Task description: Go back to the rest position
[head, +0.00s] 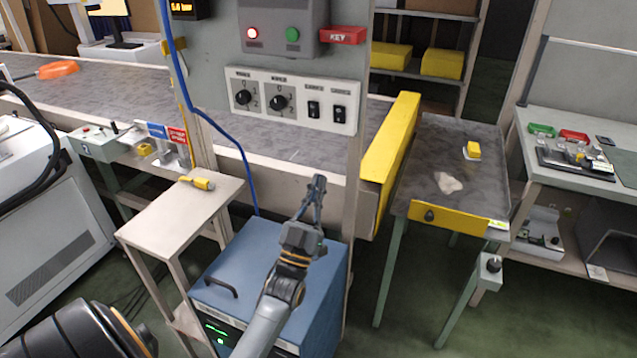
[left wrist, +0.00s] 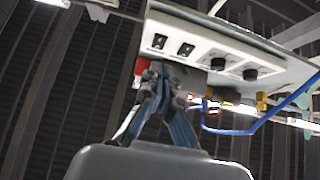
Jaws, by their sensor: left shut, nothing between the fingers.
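My left gripper (head: 316,190) is shut and empty in the head view. Its fingers point up, in front of the grey post and above the blue cabinet (head: 262,262). It also shows in the left wrist view (left wrist: 156,72), with its fingertips together below the white switch panel (left wrist: 200,45). In the head view the switch panel (head: 291,99) carries two dark knobs and two black rocker switches. The grey box (head: 283,22) above it has a lit red lamp and a green button. My right gripper is not in view.
A small beige table (head: 172,215) with a yellow device (head: 197,183) stands left of the blue cabinet. A yellow barrier (head: 390,150) and a dark-topped table (head: 440,165) stand to the right. A blue cable (head: 207,117) hangs down the post. The conveyor (head: 85,95) runs behind.

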